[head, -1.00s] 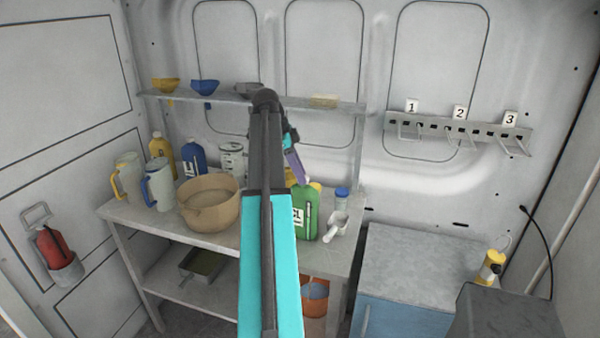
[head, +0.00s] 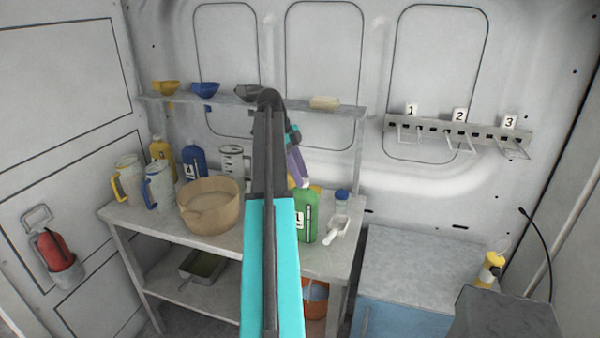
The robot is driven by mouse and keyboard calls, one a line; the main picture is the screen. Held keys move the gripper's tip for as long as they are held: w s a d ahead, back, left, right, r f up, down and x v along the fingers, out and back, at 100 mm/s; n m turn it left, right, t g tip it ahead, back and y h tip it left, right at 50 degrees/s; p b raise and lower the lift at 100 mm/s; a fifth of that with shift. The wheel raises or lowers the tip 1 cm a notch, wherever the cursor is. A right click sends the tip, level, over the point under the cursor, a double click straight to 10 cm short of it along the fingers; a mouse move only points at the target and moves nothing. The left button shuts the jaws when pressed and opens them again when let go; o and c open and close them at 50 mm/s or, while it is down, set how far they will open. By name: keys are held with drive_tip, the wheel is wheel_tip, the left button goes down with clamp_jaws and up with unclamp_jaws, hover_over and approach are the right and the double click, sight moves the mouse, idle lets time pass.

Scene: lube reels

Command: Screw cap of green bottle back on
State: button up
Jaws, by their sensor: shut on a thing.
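The green bottle (head: 307,212) stands on the workbench (head: 318,262), partly behind my arm. Its yellow cap (head: 316,187) shows at the top of the bottle.
A white scoop (head: 336,233) and a blue-lidded jar (head: 342,201) stand close right of the bottle. A tan basin (head: 210,205) is to the left, with jugs and several bottles beyond. A shelf (head: 330,109) with funnels runs above. A blue cabinet (head: 405,308) is right.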

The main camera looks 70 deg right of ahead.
drive_tip(key=shift+r+m+p, duration=0.1)
drive_tip(key=shift+m+p, duration=0.2)
drive_tip(key=shift+p, duration=0.5)
drive_tip(key=o, duration=1.4)
drive_tip(key=shift+r+p, duration=2.45)
drive_tip(key=shift+p, duration=0.2)
